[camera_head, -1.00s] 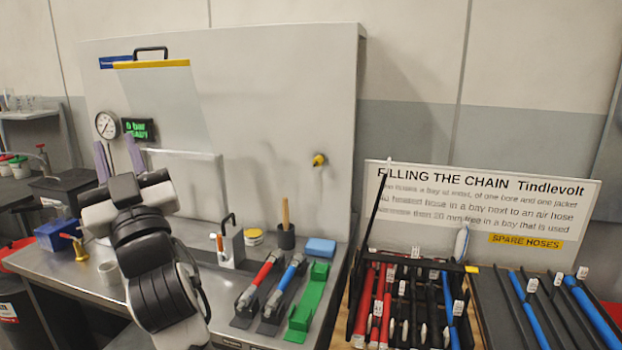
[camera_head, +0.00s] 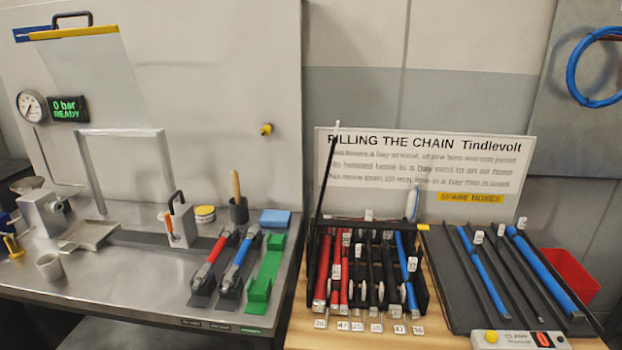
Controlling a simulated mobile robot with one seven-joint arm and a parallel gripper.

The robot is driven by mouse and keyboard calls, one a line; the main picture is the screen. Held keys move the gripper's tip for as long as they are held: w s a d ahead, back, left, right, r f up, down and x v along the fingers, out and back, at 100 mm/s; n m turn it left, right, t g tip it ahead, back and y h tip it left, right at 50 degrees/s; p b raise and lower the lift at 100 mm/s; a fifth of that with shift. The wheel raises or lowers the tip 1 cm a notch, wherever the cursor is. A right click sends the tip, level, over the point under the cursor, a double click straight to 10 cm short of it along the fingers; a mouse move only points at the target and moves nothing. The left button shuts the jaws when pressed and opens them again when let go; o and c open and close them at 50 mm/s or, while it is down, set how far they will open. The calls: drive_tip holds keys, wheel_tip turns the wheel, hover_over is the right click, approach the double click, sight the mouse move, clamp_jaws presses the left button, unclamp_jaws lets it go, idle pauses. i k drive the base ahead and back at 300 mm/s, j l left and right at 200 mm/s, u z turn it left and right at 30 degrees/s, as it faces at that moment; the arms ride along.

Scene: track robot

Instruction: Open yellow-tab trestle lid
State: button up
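A black hose rack (camera_head: 428,292) stands on the wooden bench right of the steel table, holding several red, black and blue hoses. A small yellow tab (camera_head: 423,227) sits at the right end of the rack's back bar. A thin black rod (camera_head: 327,175) rises, slightly tilted, from the rack's left side. I cannot tell whether the rod or the bar belongs to a lid, or whether a lid is open or shut. My gripper is out of view.
Right of the rack lies a dark tray (camera_head: 455,300) with blue and black hoses. A clamp box (camera_head: 510,341) with a yellow button stands in front. A sign (camera_head: 500,160) stands behind. Left, the steel table (camera_head: 130,285) carries a green cradle (camera_head: 266,270) and hose fittings.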

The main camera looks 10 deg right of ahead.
sight(321, 223)
drive_tip(key=i+j+z, duration=0.25)
drive_tip(key=j+z, duration=0.25)
drive_tip(key=j, duration=0.2)
drive_tip(key=i+j+z, duration=0.25)
drive_tip(key=j, duration=0.2)
drive_tip(key=j+z, duration=0.25)
drive_tip(key=k+j, duration=0.05)
drive_tip(key=j, duration=0.05)
